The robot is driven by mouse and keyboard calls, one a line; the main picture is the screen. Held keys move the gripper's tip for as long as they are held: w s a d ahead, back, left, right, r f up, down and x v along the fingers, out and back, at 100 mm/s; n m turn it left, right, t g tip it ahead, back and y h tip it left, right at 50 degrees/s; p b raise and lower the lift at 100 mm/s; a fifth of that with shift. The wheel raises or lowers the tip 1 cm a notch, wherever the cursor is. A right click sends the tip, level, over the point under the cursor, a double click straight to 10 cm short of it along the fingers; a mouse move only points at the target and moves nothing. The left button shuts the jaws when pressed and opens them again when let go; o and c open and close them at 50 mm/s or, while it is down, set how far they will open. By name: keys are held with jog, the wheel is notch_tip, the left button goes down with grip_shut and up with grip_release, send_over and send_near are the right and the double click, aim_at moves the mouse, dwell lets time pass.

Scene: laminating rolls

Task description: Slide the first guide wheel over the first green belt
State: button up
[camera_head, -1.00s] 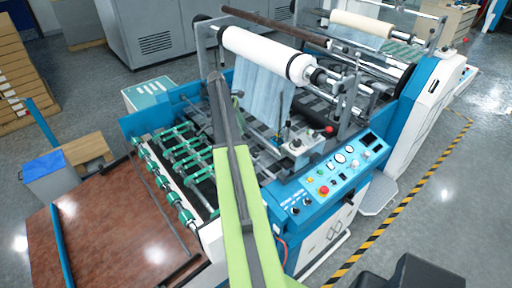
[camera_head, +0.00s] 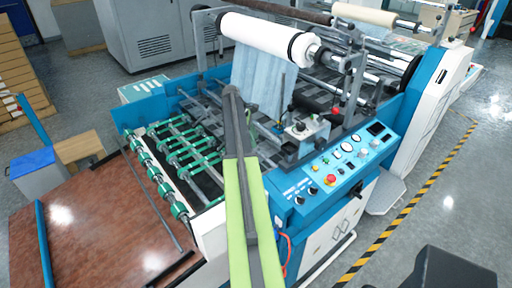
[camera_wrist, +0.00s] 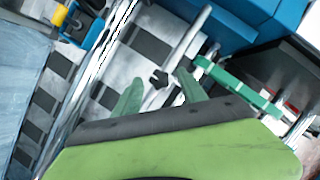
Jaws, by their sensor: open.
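My gripper (camera_wrist: 160,90) is open in the wrist view. Its two green fingers stand apart over dark belts and pale metal. A small dark piece (camera_wrist: 159,78) shows between the fingertips; I cannot tell whether it is a guide wheel. A green belt or strip (camera_wrist: 238,86) runs just right of the right finger. In the head view, several green belts (camera_head: 190,150) run across the feed bed, left of my arm. Green wheels also sit on the front shaft (camera_head: 152,173). My arm hides part of the bed, and the gripper is not clear there.
A white roll (camera_head: 265,36) with hanging blue film (camera_head: 262,78) stands behind my arm. The control panel (camera_head: 338,168) is on the right. A brown table (camera_head: 110,230) is front left. A metal rod (camera_wrist: 190,35) crosses near the fingers in the wrist view.

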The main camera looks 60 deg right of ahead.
jog(key=shift+s+f, duration=0.1)
jog(key=shift+f, duration=0.35)
jog(key=shift+r, duration=0.1)
jog(key=shift+c, duration=0.2)
jog(key=c, duration=1)
grip_shut()
